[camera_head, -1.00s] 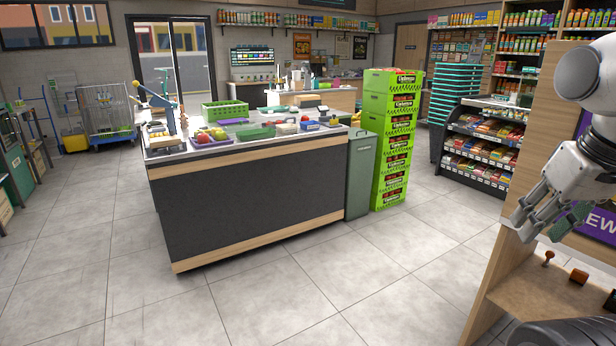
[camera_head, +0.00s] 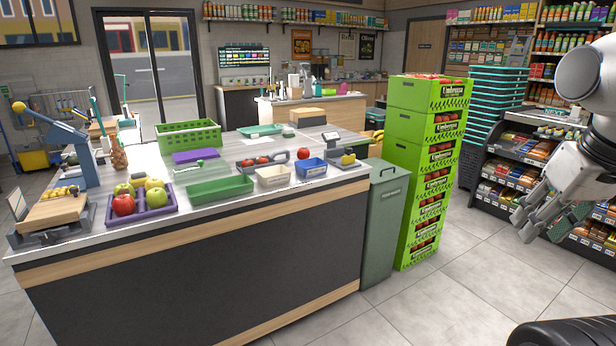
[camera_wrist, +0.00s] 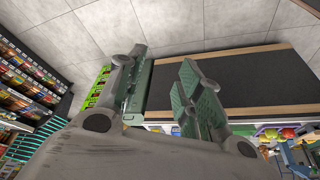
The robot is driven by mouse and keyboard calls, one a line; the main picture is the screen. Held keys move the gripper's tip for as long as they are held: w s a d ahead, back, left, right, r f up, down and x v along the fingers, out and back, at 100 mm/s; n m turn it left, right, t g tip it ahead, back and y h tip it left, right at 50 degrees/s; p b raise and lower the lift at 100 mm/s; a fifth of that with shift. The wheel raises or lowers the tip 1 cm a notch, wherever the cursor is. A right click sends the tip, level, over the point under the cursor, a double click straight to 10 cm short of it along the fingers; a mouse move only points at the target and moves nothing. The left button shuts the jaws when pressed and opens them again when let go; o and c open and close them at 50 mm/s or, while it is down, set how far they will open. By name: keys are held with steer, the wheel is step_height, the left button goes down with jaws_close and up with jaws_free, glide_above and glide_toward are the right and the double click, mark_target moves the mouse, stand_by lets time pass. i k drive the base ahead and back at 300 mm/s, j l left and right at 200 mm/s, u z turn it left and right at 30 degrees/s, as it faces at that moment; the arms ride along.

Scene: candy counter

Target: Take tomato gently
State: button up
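Small red tomatoes (camera_head: 262,160) lie in a dark grey tray on the counter (camera_head: 225,212). Another round red piece, which looks like a tomato (camera_head: 303,153), sits just right of them at the tray's end. My gripper (camera_head: 538,226) hangs at the right of the head view, empty and well away from the counter. In the wrist view my gripper (camera_wrist: 165,88) has its two green-padded fingers apart with nothing between them. The tomatoes cannot be made out in the wrist view.
A purple tray (camera_head: 160,212) of apples, a green tray (camera_head: 222,188), a white bin (camera_head: 272,180) and a blue bin (camera_head: 311,171) stand on the counter. A grey-green waste bin (camera_head: 383,225) and stacked green crates (camera_head: 428,165) stand to its right. Tiled floor is clear in front.

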mark_target(302, 154)
steer(key=i+u, duration=0.1)
steer(key=i, duration=0.45)
steer(key=i+l+u, duration=0.1)
steer(key=i, duration=0.4)
steer(key=i+l+u, duration=0.1)
steer(key=i, duration=0.45)
steer(key=i+l+u, duration=0.2)
steer(key=i+u, duration=0.15)
steer(key=i+l+u, duration=0.4)
steer(key=i+j, duration=0.05)
steer(key=i, duration=0.05)
